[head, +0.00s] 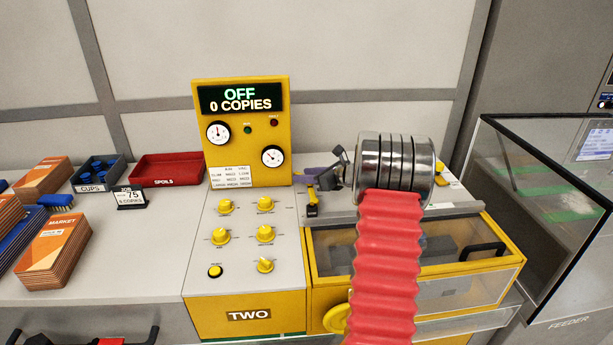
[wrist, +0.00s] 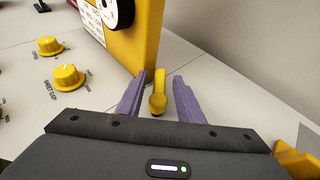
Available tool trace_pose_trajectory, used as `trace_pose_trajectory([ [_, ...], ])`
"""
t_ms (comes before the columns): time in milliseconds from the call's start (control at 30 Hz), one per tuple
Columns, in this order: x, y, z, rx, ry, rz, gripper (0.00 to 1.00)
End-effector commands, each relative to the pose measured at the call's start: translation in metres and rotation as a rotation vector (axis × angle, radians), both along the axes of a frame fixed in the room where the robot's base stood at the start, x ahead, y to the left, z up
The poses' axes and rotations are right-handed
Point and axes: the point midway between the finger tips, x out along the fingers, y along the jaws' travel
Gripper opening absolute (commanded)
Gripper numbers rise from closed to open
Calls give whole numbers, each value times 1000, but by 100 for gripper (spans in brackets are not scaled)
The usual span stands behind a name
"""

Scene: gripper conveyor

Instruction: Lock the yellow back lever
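A yellow lever (wrist: 158,95) shows in the wrist view, standing beside the right edge of the yellow display panel. My gripper (wrist: 158,80) is open, with one purple finger on each side of the lever and a gap to both. In the head view my gripper (head: 306,180) is just right of the panel's base, and the lever between its fingers cannot be made out there. A second small yellow and black lever (head: 312,209) stands in front of the gripper in the head view. Whether either lever is locked cannot be told.
The display panel (head: 244,145) reads OFF, 0 COPIES, and stands close to my gripper. Yellow knobs (head: 265,233) cover the control deck. A clear-topped box with a black handle (head: 483,252) is at right. A red tray (head: 167,169) and card stacks lie left.

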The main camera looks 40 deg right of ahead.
Motion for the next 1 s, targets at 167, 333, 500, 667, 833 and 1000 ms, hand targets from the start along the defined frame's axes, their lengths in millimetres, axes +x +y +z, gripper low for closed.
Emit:
trace_pose_trajectory([
  [167, -1, 0, 0, 0, 0, -1, 22],
  [333, -1, 0, 0, 0, 0, -1, 10],
  [500, -1, -1, 0, 0, 0, -1, 0],
  [667, -1, -1, 0, 0, 0, -1, 0],
  [833, -1, -1, 0, 0, 0, -1, 0],
  [1000, 1, 1, 0, 0, 0, -2, 0],
])
